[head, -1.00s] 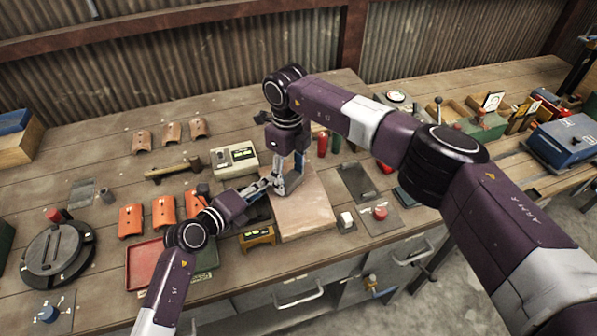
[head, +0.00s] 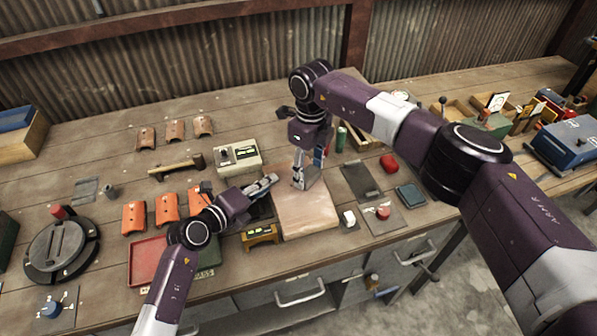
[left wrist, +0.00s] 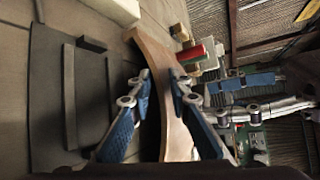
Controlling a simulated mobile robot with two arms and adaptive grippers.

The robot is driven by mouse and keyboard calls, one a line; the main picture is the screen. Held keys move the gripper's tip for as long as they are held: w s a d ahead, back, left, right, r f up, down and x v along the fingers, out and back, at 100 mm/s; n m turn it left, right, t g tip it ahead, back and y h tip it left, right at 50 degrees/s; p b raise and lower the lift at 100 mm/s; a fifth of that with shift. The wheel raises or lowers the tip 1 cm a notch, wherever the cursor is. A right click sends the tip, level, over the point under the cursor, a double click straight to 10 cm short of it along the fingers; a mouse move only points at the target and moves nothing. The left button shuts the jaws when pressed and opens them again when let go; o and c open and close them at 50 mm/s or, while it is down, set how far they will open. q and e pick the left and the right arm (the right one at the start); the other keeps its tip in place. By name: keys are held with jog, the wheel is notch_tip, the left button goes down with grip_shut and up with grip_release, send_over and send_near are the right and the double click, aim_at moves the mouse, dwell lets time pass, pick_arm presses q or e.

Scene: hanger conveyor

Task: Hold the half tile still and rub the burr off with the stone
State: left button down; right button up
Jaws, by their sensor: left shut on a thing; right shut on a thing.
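My left gripper (head: 268,184) is shut on the half tile (left wrist: 165,85), a curved brown-orange piece that stands on edge between the blue finger pads in the left wrist view. In the head view the tile is hardly visible at the fingertips. My right gripper (head: 303,178) points down over the wooden board (head: 308,215), a little right of the left fingertips and apart from them. It is shut on a small greyish piece, seemingly the stone, mostly hidden by the fingers. The right gripper also shows behind the tile in the left wrist view (left wrist: 245,95). The burr cannot be made out.
Orange tiles (head: 166,208) and browner ones (head: 175,130) lie to the left. A red tray (head: 147,262), a hammer (head: 176,169) and a meter box (head: 238,156) stand near the left arm. A dark plate (head: 361,181) and a red button (head: 383,212) lie to the right.

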pick_arm(q)
jog(key=shift+f, duration=0.25)
pick_arm(e)
jog(key=shift+d+r, duration=0.2)
jog(key=shift+r, duration=3.9)
pick_arm(q)
jog(key=c, duration=2)
grip_release()
jog(key=shift+o, duration=1.4)
jog(key=shift+d+r, duration=0.1)
pick_arm(e)
jog(key=shift+w, duration=0.1)
pick_arm(q)
jog(key=v, duration=1.2)
